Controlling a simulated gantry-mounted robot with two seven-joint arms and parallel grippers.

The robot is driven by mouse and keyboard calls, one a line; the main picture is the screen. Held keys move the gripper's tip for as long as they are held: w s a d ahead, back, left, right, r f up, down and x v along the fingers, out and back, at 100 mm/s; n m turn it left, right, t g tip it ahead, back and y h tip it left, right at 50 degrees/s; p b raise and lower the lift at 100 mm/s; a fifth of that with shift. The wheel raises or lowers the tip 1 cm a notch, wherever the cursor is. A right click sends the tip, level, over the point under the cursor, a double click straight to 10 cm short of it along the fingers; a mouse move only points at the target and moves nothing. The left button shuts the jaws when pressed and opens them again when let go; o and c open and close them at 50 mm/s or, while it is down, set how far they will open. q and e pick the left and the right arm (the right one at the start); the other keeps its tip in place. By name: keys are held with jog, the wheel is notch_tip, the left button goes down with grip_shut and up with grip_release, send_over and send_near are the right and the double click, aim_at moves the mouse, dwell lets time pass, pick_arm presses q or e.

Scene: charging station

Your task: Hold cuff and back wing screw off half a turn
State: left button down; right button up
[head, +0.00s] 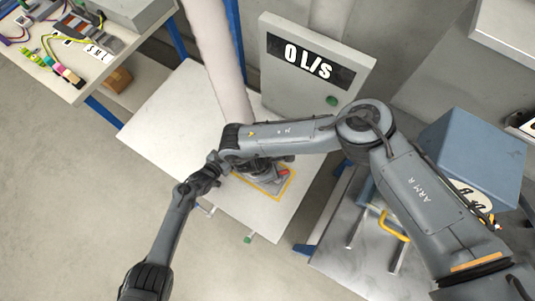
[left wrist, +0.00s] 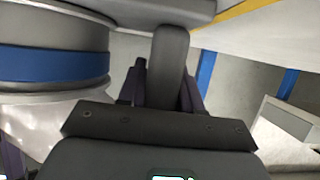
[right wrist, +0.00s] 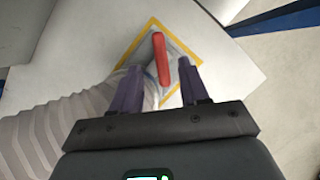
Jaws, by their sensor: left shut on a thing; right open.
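In the left wrist view, my left gripper (left wrist: 163,85) is shut on a dark grey bar (left wrist: 172,45) that joins a dark part above. A grey cylinder with a blue band (left wrist: 50,65), seemingly the cuff, is left of it. In the head view, my left gripper (head: 205,176) is at the left of the fitting on the white table. In the right wrist view, a red bar (right wrist: 161,58), likely a wing screw, stands ahead of my right gripper (right wrist: 158,82). Its fingers are open, one either side of the bar's lower end; contact is unclear. The red bar also shows in the head view (head: 284,173).
A pale ribbed hose (head: 215,60) rises from the fitting; it fills the left of the right wrist view. A yellow-edged square (head: 283,192) lies on the white table (head: 165,110). A grey display box (head: 318,65) reading "0 L/s" stands behind. My right arm hides much of the fitting.

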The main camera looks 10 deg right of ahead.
jog(key=v, duration=0.7)
jog(key=shift+r, duration=0.1)
pick_arm(q)
jog(key=c, duration=0.7)
grip_release()
jog(key=shift+s+a, duration=0.1)
